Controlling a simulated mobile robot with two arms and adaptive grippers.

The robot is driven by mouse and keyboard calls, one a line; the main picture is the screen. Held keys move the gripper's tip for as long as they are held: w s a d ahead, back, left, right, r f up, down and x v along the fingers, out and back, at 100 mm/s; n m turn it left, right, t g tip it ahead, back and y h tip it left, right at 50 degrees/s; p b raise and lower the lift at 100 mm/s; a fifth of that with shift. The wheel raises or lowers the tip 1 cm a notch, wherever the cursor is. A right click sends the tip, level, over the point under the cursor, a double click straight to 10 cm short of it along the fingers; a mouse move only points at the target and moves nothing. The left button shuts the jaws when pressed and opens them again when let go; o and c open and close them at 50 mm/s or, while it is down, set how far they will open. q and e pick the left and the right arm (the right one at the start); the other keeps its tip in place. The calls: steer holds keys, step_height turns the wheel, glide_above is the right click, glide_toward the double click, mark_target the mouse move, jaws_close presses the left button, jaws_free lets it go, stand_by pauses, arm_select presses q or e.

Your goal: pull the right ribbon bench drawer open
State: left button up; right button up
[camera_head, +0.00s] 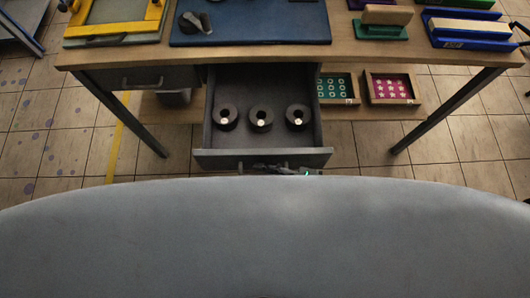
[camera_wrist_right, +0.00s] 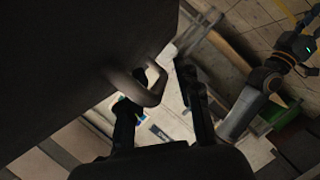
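The right ribbon bench drawer (camera_head: 262,158) is pulled out from under the bench top, and its inside shows. Three dark ribbon rolls with pale labels lie in it: a left one (camera_head: 225,117), a middle one (camera_head: 261,118) and a right one (camera_head: 297,116). My right gripper (camera_head: 290,170) is at the drawer's front, mostly hidden behind the grey body edge below. In the right wrist view its fingers (camera_wrist_right: 160,102) are apart, with the curved drawer handle (camera_wrist_right: 152,88) between them, closer to the left finger. Contact with the handle is unclear. My left gripper does not show.
A closed left drawer (camera_head: 142,78) sits beside the open one. A teal-patterned tray (camera_head: 338,88) and a magenta-patterned tray (camera_head: 391,88) stand on the low shelf at right. The bench top (camera_head: 345,48) carries a blue mat (camera_head: 262,22) and frames. Bench legs flank the drawer.

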steer(key=shift+d, duration=0.25)
steer(key=v, duration=1.1)
steer(key=shift+s+d+r, duration=0.15)
steer(key=shift+s+d, duration=0.05)
steer(key=shift+d, duration=0.1)
